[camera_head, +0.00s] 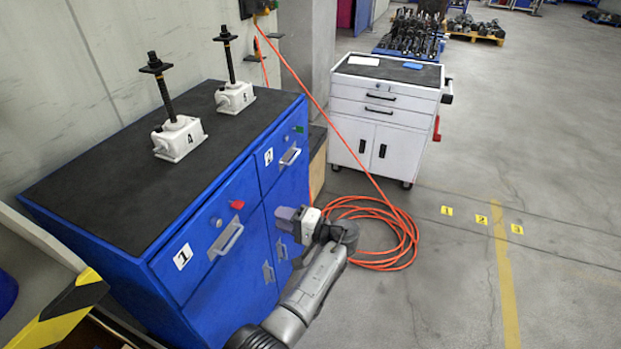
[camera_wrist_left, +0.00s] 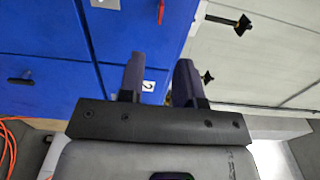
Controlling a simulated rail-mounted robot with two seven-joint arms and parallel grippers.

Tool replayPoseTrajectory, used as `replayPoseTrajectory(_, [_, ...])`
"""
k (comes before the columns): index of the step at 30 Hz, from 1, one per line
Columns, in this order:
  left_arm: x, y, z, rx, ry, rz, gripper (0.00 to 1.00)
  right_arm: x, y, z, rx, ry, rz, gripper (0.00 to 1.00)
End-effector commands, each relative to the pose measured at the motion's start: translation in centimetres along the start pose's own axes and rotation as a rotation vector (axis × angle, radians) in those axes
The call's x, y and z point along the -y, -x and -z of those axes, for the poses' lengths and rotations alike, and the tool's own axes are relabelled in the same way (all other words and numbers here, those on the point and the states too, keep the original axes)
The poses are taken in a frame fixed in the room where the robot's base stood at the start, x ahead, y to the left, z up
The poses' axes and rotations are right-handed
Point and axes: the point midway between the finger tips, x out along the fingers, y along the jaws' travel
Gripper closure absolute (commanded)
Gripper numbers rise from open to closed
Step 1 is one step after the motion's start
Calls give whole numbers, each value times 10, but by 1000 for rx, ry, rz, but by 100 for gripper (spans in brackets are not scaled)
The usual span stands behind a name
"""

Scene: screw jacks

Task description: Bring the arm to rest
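My left gripper (camera_head: 287,213) is in front of the blue cabinet's right-hand doors in the head view, with its arm reaching up from the bottom. In the left wrist view its two dark fingers (camera_wrist_left: 159,75) stand apart with nothing between them, so it is open. The cabinet front with the label 2 (camera_wrist_left: 149,86) shows behind the fingers. I cannot tell the exact gap to the cabinet. My right gripper is in neither view.
Two white screw jacks, 4 (camera_head: 180,139) and 5 (camera_head: 235,97), stand upright on the blue cabinet (camera_head: 90,205). An orange hose (camera_head: 385,262) lies coiled on the floor. A white tool cart (camera_head: 375,112) stands behind it. Floor to the right is clear.

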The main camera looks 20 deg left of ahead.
Motion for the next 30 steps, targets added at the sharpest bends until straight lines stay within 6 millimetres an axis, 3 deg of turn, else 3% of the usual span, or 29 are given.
replayPoseTrajectory(7, [-8,0,4,-24,11,-46,68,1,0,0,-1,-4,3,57])
replayPoseTrajectory(12, [-12,5,14,-76,88,-275,68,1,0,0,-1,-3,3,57])
replayPoseTrajectory(17, [25,22,29,-195,306,-601,68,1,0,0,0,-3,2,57])
replayPoseTrajectory(21, [76,36,32,-348,513,-848,68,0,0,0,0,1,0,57])
replayPoseTrajectory(26, [100,50,5,-534,665,-1083,68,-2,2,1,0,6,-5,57])
replayPoseTrajectory(30, [94,60,-43,-683,725,-1248,68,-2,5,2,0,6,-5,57])
